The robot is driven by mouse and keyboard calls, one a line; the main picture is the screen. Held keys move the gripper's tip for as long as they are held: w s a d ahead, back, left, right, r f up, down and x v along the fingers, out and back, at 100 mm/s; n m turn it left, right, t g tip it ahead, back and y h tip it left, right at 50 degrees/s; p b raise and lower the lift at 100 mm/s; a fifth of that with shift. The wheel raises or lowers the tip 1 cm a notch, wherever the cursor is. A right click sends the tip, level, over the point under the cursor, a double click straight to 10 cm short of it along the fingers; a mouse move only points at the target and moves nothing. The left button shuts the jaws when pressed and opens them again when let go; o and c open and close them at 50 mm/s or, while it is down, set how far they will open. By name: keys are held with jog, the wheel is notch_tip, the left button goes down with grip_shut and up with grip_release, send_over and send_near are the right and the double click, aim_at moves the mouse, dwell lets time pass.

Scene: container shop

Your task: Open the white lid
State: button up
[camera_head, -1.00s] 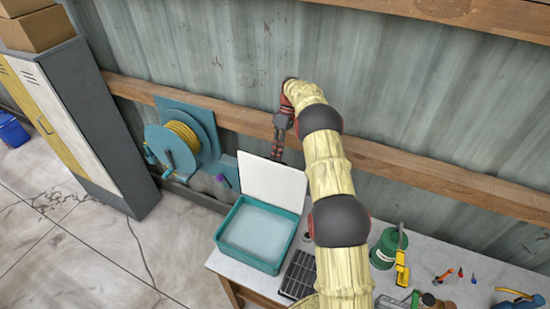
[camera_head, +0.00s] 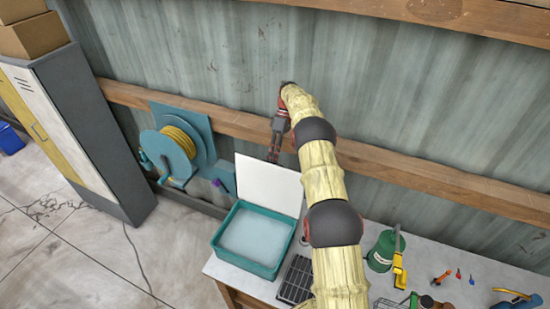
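The white lid (camera_head: 268,184) stands raised at the back of a teal box (camera_head: 274,262) on the table. The box is open at the top, and its pale inside shows with nothing clearly in it.
A black grid-like panel (camera_head: 296,280) lies right of the box. A green canister (camera_head: 382,252) and several small tools are farther right on the table (camera_head: 447,262). A teal hose reel (camera_head: 160,148) and grey cabinet (camera_head: 110,150) stand left. The corrugated wall is close behind.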

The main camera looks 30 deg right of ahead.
jog(key=shift+o, duration=1.3)
jog(key=f, duration=0.2)
jog(key=shift+s+a+f, duration=0.3)
jog(key=shift+a+f, duration=0.05)
jog(key=shift+f, duration=0.05)
jog(key=shift+o, duration=0.9)
jog(key=shift+r, duration=0.15)
jog(key=shift+r, duration=0.1)
jog(key=v, duration=0.7)
jog(key=shift+w+d+r, duration=0.2)
jog(key=shift+w+d, duration=0.05)
